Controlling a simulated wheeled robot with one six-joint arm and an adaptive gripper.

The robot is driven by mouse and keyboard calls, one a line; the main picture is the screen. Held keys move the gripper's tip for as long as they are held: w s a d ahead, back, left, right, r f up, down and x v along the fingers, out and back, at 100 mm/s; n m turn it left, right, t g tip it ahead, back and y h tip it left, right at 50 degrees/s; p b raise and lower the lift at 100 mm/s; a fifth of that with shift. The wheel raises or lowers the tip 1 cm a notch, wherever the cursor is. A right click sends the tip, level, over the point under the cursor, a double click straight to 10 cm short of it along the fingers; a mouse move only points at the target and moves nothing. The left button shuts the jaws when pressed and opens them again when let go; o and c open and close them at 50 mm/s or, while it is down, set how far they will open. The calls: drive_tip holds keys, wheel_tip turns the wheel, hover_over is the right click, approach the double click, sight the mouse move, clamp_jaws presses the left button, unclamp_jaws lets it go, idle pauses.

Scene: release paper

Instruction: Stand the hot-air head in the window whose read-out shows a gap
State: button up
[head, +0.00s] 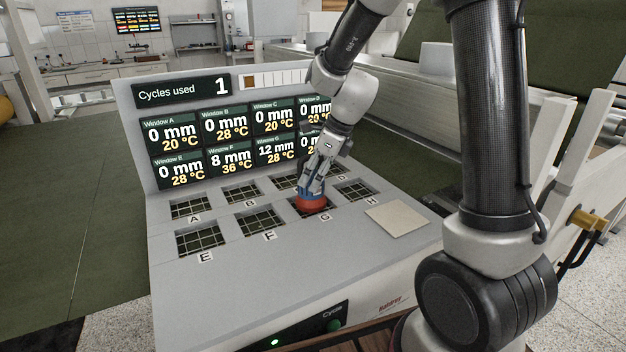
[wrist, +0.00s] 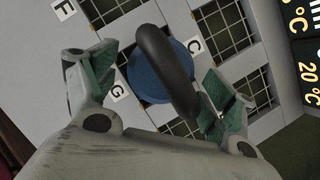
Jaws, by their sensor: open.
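The hot-air head (head: 311,204), with a red-orange base and blue upper part, stands on window G of the grey console. In the wrist view it shows as a blue disc (wrist: 150,87) under a dark handle, beside the G label. My gripper (head: 314,186) is directly over it; in the wrist view its fingers (wrist: 155,78) are apart on either side of the handle, with visible room. The read-out panel (head: 235,145) shows G 12 mm, 28 °C and F 8 mm, 36 °C. A, B, C and E show 0 mm. D and H are partly hidden by my arm.
Windows A (head: 190,208), B (head: 240,192), E (head: 200,240), F (head: 260,222) and H (head: 355,190) are bare grids. A beige square pad (head: 397,219) lies right of G. The display (head: 182,92) reads "Cycles used 1". A Cycle button (head: 334,325) is on the front.

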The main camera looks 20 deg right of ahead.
drive_tip(key=v, duration=1)
drive_tip(key=s+d+r+n+h, duration=0.1)
drive_tip(key=s+d+n, duration=0.2)
drive_tip(key=s+n, duration=0.5)
drive_tip(key=s+d+r+n+t+h, duration=0.1)
drive_tip(key=s+d+n, duration=0.3)
drive_tip(key=s+n, duration=0.4)
drive_tip(key=s+d+r+n+h, duration=0.1)
drive_tip(key=s+d+r+n, duration=0.1)
drive_tip(key=s+n, duration=0.6)
drive_tip(key=shift+s+d+r+n+t+h, duration=0.2)
drive_tip(key=shift+d+r+n+t+h, duration=0.15)
drive_tip(key=shift+d, duration=0.55)
